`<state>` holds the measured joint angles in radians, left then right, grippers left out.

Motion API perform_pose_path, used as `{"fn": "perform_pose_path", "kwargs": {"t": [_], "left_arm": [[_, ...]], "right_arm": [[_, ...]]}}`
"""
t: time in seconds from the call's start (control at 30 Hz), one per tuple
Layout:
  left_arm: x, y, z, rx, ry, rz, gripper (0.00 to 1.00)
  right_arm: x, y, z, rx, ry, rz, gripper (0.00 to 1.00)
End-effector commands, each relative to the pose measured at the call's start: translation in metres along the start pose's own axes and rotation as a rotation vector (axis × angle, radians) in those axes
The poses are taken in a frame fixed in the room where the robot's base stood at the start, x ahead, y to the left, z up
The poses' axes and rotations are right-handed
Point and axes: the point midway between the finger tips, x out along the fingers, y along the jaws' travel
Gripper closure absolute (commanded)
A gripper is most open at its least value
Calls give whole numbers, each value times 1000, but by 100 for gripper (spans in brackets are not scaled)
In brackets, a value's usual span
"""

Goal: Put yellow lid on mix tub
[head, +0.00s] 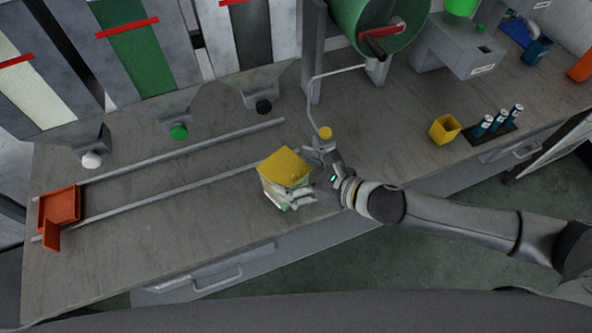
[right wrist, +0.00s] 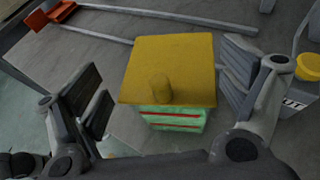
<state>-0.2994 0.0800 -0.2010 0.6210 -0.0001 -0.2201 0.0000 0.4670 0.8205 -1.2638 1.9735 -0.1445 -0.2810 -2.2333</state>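The yellow lid (head: 284,165) lies on top of the mix tub (head: 272,192), covering its opening, in the head view. In the right wrist view the lid (right wrist: 168,62) is a square plate with a small knob on its near side. Below it the pale green tub (right wrist: 172,119) shows red stripes. My right gripper (head: 307,178) is open at the tub's right side. In the right wrist view its fingers (right wrist: 165,85) stand apart on either side of the lid, with a visible gap on the left. Whether the right finger touches is unclear. My left gripper is not in view.
Two metal rails (head: 160,200) run along the bench, with an orange stop (head: 60,206) at their left end. Hoppers with white, green and black outlets stand behind. A yellow-capped spout (head: 325,132) is close behind my gripper. A yellow cup (head: 445,129) and blue tubes (head: 483,126) stand right.

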Motion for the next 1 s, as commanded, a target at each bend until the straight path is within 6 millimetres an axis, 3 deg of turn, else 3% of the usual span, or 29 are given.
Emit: {"fn": "perform_pose_path", "kwargs": {"t": [0.47, 0.67, 1.0], "left_arm": [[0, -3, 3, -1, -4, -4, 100], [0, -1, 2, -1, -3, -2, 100], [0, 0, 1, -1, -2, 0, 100]], "right_arm": [[-4, 0, 0, 0, 1, -1, 0], [-29, 0, -1, 0, 2, 0, 0], [-90, 0, -1, 0, 4, -1, 0]]}}
